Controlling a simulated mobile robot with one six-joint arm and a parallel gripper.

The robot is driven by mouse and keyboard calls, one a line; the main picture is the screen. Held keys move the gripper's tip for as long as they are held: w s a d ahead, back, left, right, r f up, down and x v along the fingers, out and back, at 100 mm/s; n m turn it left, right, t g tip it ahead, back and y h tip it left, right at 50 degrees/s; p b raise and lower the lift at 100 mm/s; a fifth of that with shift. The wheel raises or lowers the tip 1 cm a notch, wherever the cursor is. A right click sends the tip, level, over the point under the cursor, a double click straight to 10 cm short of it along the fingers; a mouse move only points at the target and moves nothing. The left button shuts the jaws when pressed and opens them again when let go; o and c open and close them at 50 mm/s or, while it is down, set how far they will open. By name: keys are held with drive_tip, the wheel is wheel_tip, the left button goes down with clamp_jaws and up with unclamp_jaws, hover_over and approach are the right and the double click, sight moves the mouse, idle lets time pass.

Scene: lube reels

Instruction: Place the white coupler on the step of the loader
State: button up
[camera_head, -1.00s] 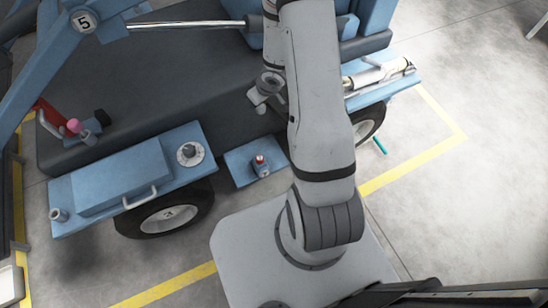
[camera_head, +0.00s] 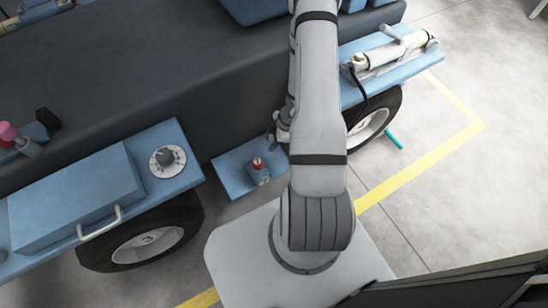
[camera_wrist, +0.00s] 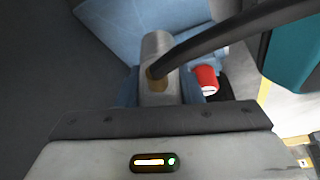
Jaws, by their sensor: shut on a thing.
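My gripper (camera_head: 276,134) is beside the loader's dark side, just above the upper right of the blue step (camera_head: 232,181), and partly hidden by my arm. In the wrist view, it is shut on a pale piece with a brass-coloured part, which I take for the white coupler (camera_wrist: 156,48). A dark hose passes across it. The coupler is too small to tell in the head view. A small red container (camera_head: 258,164) stands on the step; it also shows in the wrist view (camera_wrist: 206,77), right of the coupler.
A white cylindrical tool (camera_head: 392,50) lies on the right fender, with a black hose (camera_head: 362,98) hanging toward my arm. Wheels are under both fenders. A teal object (camera_wrist: 292,45) is close in the wrist view.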

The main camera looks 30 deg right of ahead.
wheel_tip(320, 180, down, 9)
drive_tip(key=b, duration=0.4)
drive_tip(key=shift+d+f+b, duration=0.1)
drive_tip(key=shift+b, duration=0.25)
drive_tip(key=shift+f, duration=0.15)
drive_tip(key=o, duration=1.1)
drive_tip(key=shift+c, duration=0.2)
drive_tip(key=p+v, duration=0.7)
drive_tip(key=v, duration=0.5)
drive_tip(key=shift+r, duration=0.25)
drive_tip(key=shift+s, duration=0.15)
